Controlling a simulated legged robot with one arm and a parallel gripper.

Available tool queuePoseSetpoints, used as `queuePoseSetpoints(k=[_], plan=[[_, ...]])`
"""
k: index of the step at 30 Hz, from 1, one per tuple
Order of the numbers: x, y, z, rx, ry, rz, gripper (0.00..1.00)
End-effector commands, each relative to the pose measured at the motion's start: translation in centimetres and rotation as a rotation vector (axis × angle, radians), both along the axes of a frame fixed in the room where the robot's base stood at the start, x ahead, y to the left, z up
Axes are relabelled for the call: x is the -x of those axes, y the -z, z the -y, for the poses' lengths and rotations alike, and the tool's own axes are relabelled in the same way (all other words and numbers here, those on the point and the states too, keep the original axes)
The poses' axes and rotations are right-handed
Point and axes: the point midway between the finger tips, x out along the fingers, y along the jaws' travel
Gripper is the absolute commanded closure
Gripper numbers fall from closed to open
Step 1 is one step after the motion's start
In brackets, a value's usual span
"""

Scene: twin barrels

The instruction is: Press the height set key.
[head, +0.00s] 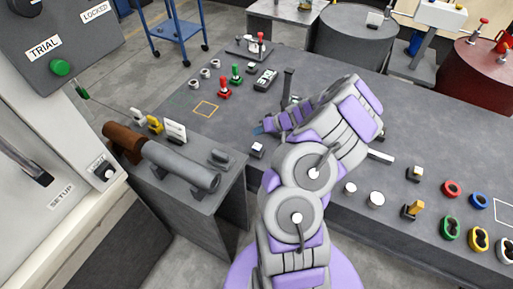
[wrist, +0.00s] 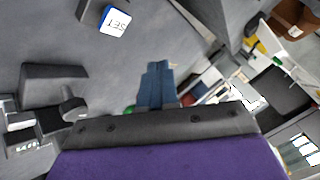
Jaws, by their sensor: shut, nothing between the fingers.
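A small key with a white top marked SET (wrist: 115,24) and a blue edge sits on a dark base near the top of the wrist view. A small white-topped block (head: 257,149) at the front edge of the grey bench in the head view looks like the same key. My gripper (wrist: 156,84) is shut and empty, its blue fingers together. The tips stand apart from the SET key in the wrist view. In the head view my gripper (head: 259,130) is just behind the block, over the bench. The height of the tips above the bench is hard to judge.
A dark upright post (head: 288,85) stands close behind my gripper. A grey cylinder (head: 180,165) lies on the side stand at left. Red and green knobs (head: 223,88) stand further back. Colored rings (head: 451,188) lie at right. Bare bench top lies left of my gripper.

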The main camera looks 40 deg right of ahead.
Motion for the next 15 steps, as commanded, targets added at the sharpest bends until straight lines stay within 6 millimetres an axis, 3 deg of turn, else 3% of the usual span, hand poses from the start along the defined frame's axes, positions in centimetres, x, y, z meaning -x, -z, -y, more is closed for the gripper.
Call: queuePoseSetpoints(k=[9,15], plan=[[0.0,4.5,0.1,0.000,0.002,0.001,1.00],[0.0,5.6,0.0,0.002,0.000,0.002,1.00]])
